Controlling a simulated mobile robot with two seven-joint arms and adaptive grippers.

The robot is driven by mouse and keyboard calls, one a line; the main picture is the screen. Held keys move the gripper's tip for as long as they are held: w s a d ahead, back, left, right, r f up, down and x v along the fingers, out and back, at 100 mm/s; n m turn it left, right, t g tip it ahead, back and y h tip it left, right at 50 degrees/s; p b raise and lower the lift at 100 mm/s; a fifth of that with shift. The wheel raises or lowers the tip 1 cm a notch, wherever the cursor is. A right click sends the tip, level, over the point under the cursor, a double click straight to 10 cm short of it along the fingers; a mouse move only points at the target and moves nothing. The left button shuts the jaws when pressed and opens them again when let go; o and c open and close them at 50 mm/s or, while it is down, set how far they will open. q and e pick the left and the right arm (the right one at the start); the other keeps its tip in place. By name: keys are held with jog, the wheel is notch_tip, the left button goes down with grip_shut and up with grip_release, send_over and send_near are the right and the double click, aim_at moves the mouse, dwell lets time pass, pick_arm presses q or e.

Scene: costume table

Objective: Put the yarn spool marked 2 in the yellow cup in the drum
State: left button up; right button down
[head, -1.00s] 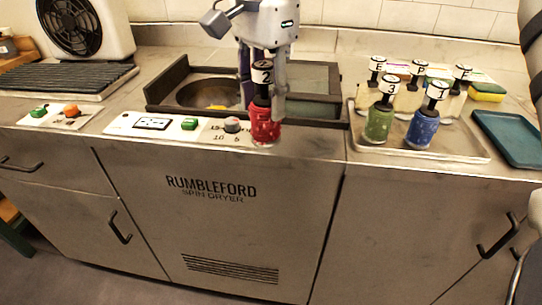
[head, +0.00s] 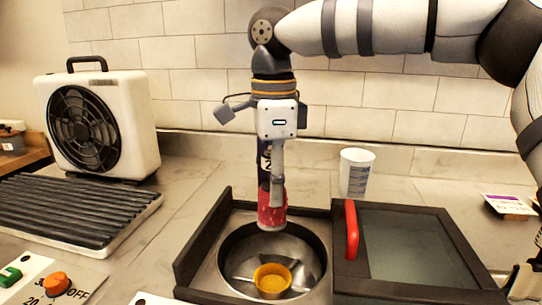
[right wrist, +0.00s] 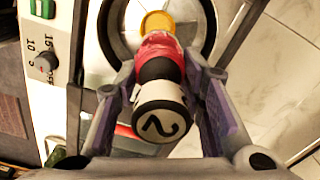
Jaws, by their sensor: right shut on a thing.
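The yarn spool marked 2 (head: 271,210) has a red body and a dark neck and hangs upright in my right gripper (head: 271,180). The gripper is shut on it. In the right wrist view the spool's white cap with the 2 (right wrist: 160,125) faces the camera between the fingers (right wrist: 165,105). The yellow cup (head: 272,281) stands inside the open drum (head: 240,245), and the spool is above it, apart from it. The cup also shows beyond the spool in the right wrist view (right wrist: 157,22). My left gripper is not in view.
The dryer's lid (head: 420,250) with a red handle (head: 352,230) lies to the right of the drum. A white cup (head: 355,172) stands behind it. A fan (head: 100,125) and a black ribbed rack (head: 75,212) are at the left. Control knobs (head: 57,284) sit front left.

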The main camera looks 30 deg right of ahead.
aim_at(274, 225)
jog(key=shift+s+f, duration=0.3)
jog(key=shift+s, duration=0.05)
jog(key=shift+f, duration=0.3)
notch_tip(274, 225, down, 13)
jog(key=shift+w+f, duration=0.1)
jog(key=shift+f, duration=0.5)
dwell(0.6)
jog(key=c, duration=0.6)
grip_release()
jog(key=shift+r, duration=3.5)
